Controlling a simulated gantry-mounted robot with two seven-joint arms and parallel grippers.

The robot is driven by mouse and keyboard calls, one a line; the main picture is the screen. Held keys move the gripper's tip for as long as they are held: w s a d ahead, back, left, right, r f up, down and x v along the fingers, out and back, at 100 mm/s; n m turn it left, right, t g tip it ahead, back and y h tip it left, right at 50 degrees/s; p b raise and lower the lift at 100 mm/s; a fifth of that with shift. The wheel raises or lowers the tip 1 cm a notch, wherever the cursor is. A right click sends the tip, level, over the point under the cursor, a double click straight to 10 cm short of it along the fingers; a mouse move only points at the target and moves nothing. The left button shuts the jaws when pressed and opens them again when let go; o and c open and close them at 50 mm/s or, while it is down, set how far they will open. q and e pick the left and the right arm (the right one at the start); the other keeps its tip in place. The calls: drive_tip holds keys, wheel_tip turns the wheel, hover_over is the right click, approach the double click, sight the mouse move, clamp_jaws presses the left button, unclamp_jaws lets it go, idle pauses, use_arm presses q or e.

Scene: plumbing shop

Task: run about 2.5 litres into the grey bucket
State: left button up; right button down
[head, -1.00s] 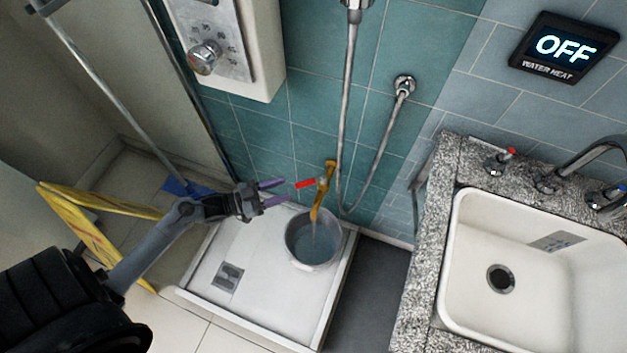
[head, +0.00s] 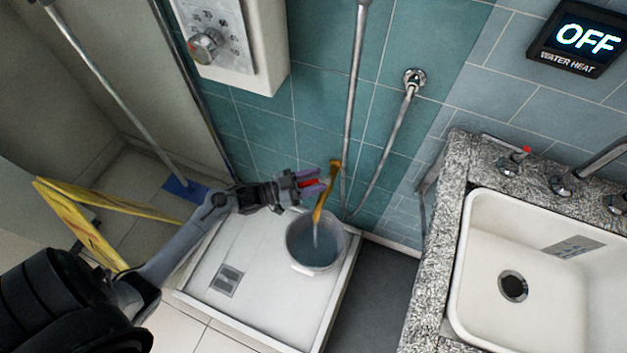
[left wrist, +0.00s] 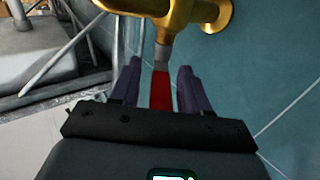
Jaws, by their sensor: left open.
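The grey bucket (head: 300,262) stands in the white shower tray under a brass tap (head: 322,192). A stream of water runs from the tap's spout into the bucket, and water covers its bottom. The tap's red lever (head: 312,185) points to the left. My left gripper (head: 318,180) is open, with its purple fingers at the lever. In the left wrist view the red lever (left wrist: 161,90) lies between the two fingers (left wrist: 160,85), with a gap on each side. The brass tap body (left wrist: 175,14) is just beyond them. My right gripper is not in view.
A white sink (head: 475,285) in a granite counter (head: 433,255) stands at the right. A hose hangs on the teal wall beside the tap. A yellow folding stand (head: 75,220) and a mop with a blue head (head: 185,188) are at the left. The wall display (head: 582,38) reads OFF.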

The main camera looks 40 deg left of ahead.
use_arm(q)
clamp_jaws()
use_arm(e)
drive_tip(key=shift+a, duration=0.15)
